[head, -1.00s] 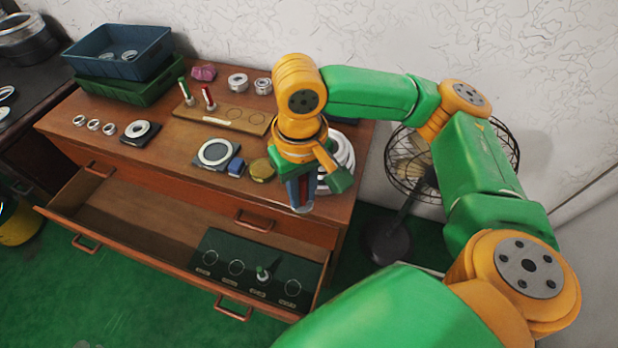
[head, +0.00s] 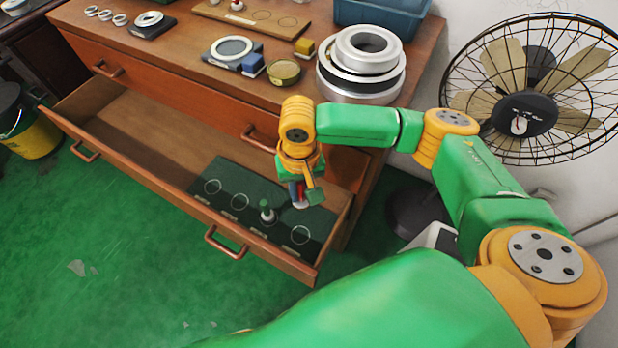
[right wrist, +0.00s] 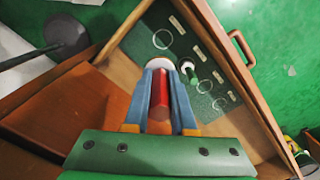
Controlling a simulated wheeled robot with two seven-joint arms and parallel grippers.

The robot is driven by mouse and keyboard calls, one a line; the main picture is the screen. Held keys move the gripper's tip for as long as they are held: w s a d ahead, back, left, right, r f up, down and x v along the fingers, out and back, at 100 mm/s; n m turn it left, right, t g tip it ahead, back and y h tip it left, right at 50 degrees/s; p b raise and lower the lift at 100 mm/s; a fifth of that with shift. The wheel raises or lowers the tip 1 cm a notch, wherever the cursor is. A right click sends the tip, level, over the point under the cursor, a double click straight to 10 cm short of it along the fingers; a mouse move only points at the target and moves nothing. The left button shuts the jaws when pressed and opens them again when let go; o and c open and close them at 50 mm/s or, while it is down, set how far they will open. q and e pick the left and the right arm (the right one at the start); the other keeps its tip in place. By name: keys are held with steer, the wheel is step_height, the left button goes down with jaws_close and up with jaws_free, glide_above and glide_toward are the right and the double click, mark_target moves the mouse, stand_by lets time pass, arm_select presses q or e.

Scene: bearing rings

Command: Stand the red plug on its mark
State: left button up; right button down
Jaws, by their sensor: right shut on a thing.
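My right gripper (head: 301,200) points down above the right end of the open drawer. It is shut on the red plug (right wrist: 160,95), which lies between the blue fingers in the right wrist view, its white end outward. The dark green marked board (head: 230,178) lies in the drawer. It has several white ring marks with small labels. The end mark (head: 299,235) is empty, as is another mark (head: 239,202). My left gripper is not in view.
The drawer front (head: 180,190) and its right wall border the board. A fan (head: 520,110) stands at the right.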

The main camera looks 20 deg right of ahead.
steer(key=f+b, duration=0.3)
steer(key=f, duration=0.2)
steer(key=f+b, duration=0.2)
steer(key=f, duration=0.4)
steer(key=a+f+b, duration=0.1)
steer(key=f+b, duration=0.2)
steer(key=f, duration=0.3)
steer(key=shift+b, duration=0.35)
step_height(320, 180, down, 2)
steer(key=b, duration=0.2)
steer(key=shift+s+f+b, duration=0.1)
steer(key=shift+b, duration=0.3)
steer(key=shift+f+b, duration=0.7)
steer(key=shift+b, duration=0.4)
steer(key=shift+f, duration=0.1)
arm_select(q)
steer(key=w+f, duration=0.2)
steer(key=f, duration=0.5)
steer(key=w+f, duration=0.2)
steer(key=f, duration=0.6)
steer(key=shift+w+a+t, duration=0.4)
arm_select(e)
steer(key=shift+r, duration=0.2)
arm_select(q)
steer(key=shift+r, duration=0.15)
arm_select(e)
steer(key=shift+f, duration=0.2)
steer(key=c, duration=0.7)
jaws_free()
steer(key=shift+o, duration=0.2)
